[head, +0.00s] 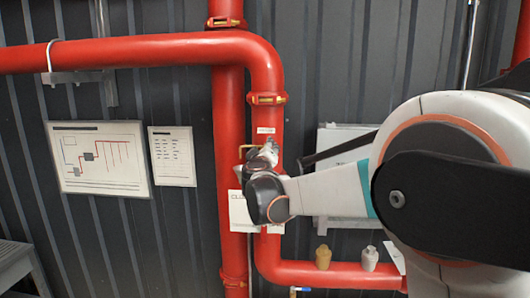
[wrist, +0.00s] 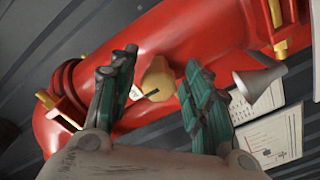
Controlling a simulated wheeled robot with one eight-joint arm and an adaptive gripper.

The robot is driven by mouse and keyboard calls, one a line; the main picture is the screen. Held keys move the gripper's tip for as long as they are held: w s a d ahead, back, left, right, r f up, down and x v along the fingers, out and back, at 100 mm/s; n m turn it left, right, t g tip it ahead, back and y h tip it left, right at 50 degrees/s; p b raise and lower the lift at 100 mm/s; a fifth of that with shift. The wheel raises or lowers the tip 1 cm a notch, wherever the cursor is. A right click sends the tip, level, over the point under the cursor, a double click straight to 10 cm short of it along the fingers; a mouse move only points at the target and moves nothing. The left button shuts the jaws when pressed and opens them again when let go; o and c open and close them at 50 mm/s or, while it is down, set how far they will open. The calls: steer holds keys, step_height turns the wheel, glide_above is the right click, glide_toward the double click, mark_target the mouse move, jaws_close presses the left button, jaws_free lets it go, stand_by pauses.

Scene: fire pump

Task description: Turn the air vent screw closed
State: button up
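A rounded brass fitting (wrist: 158,76), which looks like the air vent screw, sits on the red pipe (wrist: 185,35) in the wrist view. A small dark piece shows at its lower edge. My gripper (wrist: 160,62) is open, with one finger on each side of the brass fitting and a visible gap to each. I cannot tell how deep the fingertips reach around it. In the head view my gripper (head: 262,154) is at the vertical red pipe (head: 268,115), below its upper bend. There my wrist and gripper hide most of the fitting.
A grey metal cone (wrist: 258,80) stands close to the right finger. A brass fitting (head: 323,257) and a silver fitting (head: 369,258) sit on the lower pipe. A framed diagram (head: 98,160) and a text sheet (head: 172,156) hang left. A white panel (head: 340,190) is behind my arm.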

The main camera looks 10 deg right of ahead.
steer(key=shift+s+a, duration=0.1)
steer(key=v, duration=1.2)
steer(key=shift+r, duration=0.1)
steer(key=s+d+f+m+g+b, duration=0.25)
steer(key=s+d+f+b, duration=0.25)
steer(key=s+f, duration=0.5)
steer(key=s+d+f+m+g+b, duration=0.2)
steer(key=s+d+f+g+b, duration=0.25)
steer(key=s+f, duration=0.5)
steer(key=s+a+f+g+y+b, duration=0.1)
steer(key=s+f+b, duration=0.3)
steer(key=s+f, duration=0.4)
steer(key=s+a+f+g+y+b, duration=0.2)
steer(key=s+a+f+y+b, duration=0.2)
steer(key=s+f, duration=0.4)
step_height(320, 180, down, 3)
steer(key=shift+a+r+m+y, duration=0.1)
steer(key=shift+a+m+y, duration=0.2)
steer(key=shift+a+m, duration=0.05)
steer(key=shift+s, duration=0.15)
